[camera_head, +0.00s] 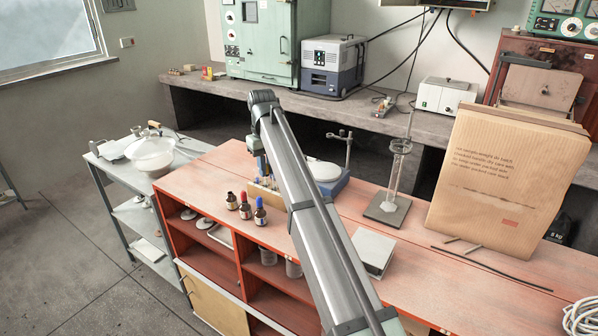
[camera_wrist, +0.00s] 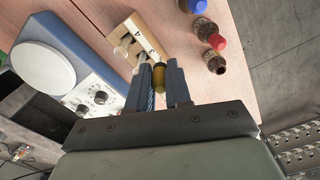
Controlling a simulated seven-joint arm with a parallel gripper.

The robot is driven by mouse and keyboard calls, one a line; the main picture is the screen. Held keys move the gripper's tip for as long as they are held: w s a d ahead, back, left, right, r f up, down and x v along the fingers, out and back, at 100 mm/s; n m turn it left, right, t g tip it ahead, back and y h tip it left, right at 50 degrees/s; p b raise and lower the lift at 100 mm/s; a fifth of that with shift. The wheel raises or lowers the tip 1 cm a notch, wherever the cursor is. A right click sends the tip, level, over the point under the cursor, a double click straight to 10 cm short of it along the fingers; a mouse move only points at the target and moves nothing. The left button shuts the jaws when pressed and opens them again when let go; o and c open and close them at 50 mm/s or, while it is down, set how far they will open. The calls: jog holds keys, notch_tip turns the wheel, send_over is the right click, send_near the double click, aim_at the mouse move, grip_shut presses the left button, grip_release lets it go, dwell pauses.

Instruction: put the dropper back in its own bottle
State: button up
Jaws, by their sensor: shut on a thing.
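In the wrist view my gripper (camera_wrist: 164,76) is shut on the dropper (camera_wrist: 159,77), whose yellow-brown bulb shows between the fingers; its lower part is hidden. Three small brown bottles stand together to the right of the gripper in the wrist view. The open bottle (camera_wrist: 216,65) has no dropper in its neck; it also shows in the head view (camera_head: 232,201). The red-topped bottle (camera_wrist: 211,34) and the blue-topped bottle (camera_wrist: 198,8) stand beside it. In the head view my arm mostly hides the gripper and the dropper.
A wooden rack (camera_wrist: 130,37) marked with numbers holds pale pieces, close by the gripper. A blue device with a round white plate (camera_wrist: 43,66) stands to its left. In the head view a glass apparatus (camera_head: 398,165) stands farther right. The bench front edge is near the bottles.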

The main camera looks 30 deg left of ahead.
jog(key=n, duration=0.2)
send_over(232, 201)
jog(key=a, duration=0.1)
jog(key=shift+w+f, duration=0.25)
jog(key=shift+f, duration=0.35)
jog(key=shift+w+f, duration=0.25)
jog(key=shift+f, duration=0.3)
jog(key=shift+f, duration=1.15)
dwell(0.3)
jog(key=shift+f, duration=0.35)
jog(key=shift+f, duration=0.5)
jog(key=o, duration=0.7)
jog(key=shift+o, duration=0.3)
